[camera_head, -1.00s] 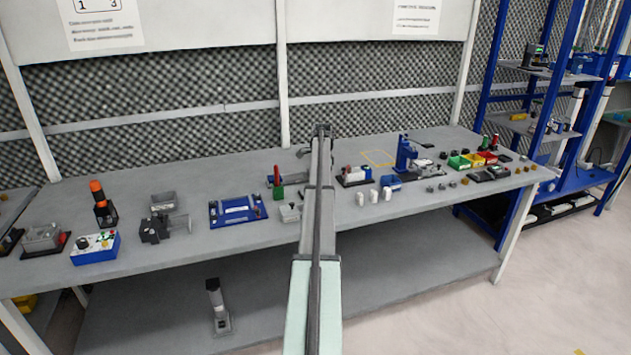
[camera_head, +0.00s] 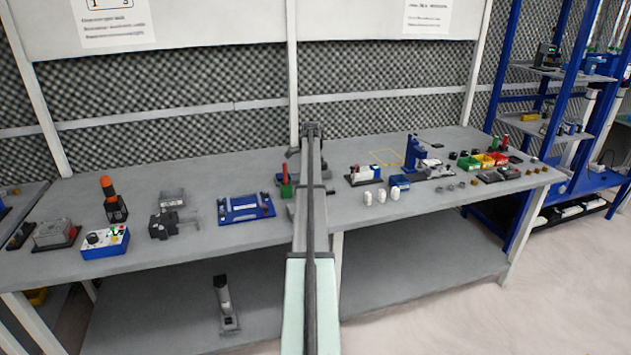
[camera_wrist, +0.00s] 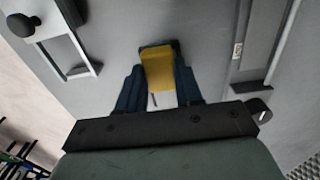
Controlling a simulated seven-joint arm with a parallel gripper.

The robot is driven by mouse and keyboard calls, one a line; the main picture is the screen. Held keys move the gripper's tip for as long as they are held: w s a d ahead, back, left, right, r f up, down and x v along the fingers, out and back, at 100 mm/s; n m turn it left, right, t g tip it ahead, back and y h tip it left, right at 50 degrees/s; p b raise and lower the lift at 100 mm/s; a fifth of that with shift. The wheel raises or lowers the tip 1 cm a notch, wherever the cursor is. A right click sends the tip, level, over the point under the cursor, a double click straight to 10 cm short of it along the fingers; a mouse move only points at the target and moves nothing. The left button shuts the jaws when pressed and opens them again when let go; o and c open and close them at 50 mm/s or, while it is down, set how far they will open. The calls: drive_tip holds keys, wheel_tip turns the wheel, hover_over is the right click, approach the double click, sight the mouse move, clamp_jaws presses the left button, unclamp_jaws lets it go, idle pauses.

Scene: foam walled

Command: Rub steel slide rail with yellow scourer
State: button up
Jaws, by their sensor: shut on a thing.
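In the wrist view my gripper (camera_wrist: 158,92) has its two dark blue fingers shut on the yellow scourer (camera_wrist: 158,70), which sticks out beyond the fingertips over the grey bench. A dark edge shows at its far end; I cannot tell whether it touches the surface below. A long grey piece with a small pale label, which looks like the steel slide rail (camera_wrist: 257,45), lies to the right of the scourer, apart from it. In the head view my arm reaches over the bench and its end (camera_head: 312,130) hides the scourer and most of what lies under it.
The bench (camera_head: 345,212) carries a blue fixture (camera_head: 246,208) left of my arm and a green block with a red top (camera_head: 286,182) close beside it. White cylinders (camera_head: 381,195) and a blue press (camera_head: 412,155) stand to the right. A foam-covered wall (camera_head: 200,125) rises behind.

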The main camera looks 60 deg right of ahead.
drive_tip(key=shift+r, duration=3.8)
